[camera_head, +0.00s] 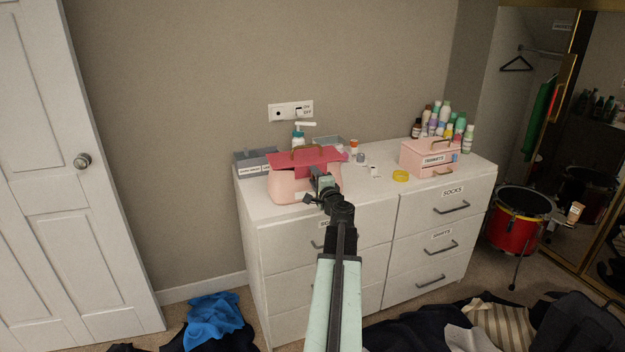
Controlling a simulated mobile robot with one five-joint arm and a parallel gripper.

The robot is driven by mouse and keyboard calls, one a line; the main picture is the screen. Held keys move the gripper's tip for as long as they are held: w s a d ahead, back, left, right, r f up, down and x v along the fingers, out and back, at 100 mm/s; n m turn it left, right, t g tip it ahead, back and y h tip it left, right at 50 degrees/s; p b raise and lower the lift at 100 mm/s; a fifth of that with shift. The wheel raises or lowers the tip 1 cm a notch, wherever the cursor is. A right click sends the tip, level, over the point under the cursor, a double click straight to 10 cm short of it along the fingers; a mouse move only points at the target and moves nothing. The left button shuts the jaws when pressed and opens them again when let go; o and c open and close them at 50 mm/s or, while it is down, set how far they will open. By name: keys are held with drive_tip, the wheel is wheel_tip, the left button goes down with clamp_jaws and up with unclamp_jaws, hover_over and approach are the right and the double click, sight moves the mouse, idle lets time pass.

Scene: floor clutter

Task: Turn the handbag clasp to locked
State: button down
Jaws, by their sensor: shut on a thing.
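The pink handbag (287,187) stands on the left part of the white dresser top, with a darker red-pink flap (290,162) over it and a tan handle (306,147) on top. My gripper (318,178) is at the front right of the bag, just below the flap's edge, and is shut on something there. The clasp itself is hidden behind my gripper, so I cannot tell its position or whether it is what I hold.
Dark clothes (420,332) and a blue cloth (214,318) lie on the floor.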

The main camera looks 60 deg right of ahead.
drive_tip(key=c, duration=0.9)
unclamp_jaws()
drive_tip(key=shift+s, duration=0.1)
drive_tip(key=v, duration=0.7)
drive_tip(key=shift+s+a, duration=0.25)
